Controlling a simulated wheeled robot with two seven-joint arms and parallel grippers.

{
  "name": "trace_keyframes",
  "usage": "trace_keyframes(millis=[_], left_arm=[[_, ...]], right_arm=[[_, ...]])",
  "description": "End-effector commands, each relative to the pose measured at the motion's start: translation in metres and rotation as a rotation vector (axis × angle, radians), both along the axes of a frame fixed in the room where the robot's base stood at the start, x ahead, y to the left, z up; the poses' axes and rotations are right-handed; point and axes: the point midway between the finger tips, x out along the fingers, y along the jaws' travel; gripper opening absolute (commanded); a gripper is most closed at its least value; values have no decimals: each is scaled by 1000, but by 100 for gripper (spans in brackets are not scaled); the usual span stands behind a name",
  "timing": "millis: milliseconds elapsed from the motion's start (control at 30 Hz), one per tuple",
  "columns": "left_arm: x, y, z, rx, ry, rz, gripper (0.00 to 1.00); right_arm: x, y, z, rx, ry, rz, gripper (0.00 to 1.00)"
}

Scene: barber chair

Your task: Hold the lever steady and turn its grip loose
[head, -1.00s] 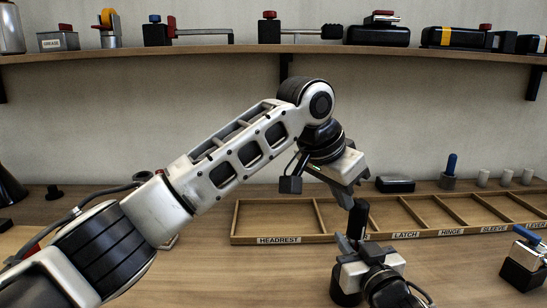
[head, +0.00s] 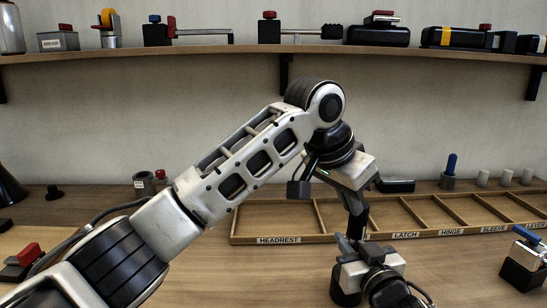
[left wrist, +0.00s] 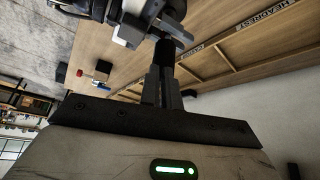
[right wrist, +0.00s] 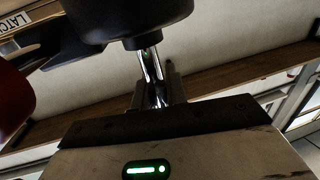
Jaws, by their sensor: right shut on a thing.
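The lever's black grip (head: 357,218) stands upright at the middle of the workbench, between my two arms. My right gripper (head: 357,249) is low at the grip's lower end. In the right wrist view it is shut on a chrome rod (right wrist: 151,65), which meets a wide black cylindrical part (right wrist: 128,18). My left gripper (head: 354,193) reaches down from above to the upper end of the grip. In the left wrist view its two close fingers (left wrist: 162,75) line up with the dark grip (left wrist: 172,52); whether they press on it is unclear.
A labelled wooden compartment tray (head: 278,240) lies right behind the grippers. A blue-handled device (head: 525,255) stands at the right, a red-and-black block (head: 24,259) at the left. A blue-topped part (head: 450,172) and grey cylinders stand behind the tray. A loaded shelf (head: 230,49) spans the wall.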

Motion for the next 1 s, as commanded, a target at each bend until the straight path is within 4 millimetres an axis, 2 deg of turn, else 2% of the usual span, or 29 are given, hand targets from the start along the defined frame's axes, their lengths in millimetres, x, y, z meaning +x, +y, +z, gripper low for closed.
trace_keyframes(millis=[400, 700, 1000], left_arm=[[-4, -5, -2, -3, 7, -12, 0], [-9, 2, -2, -3, 5, -9, 0], [-8, 2, 30, -3, 1, -6, 0]], right_arm=[[-1, 4, 0, -2, -1, 8, 0], [-1, 4, 0, 0, -1, 7, 0], [0, 2, 0, 0, 0, 4, 0]])
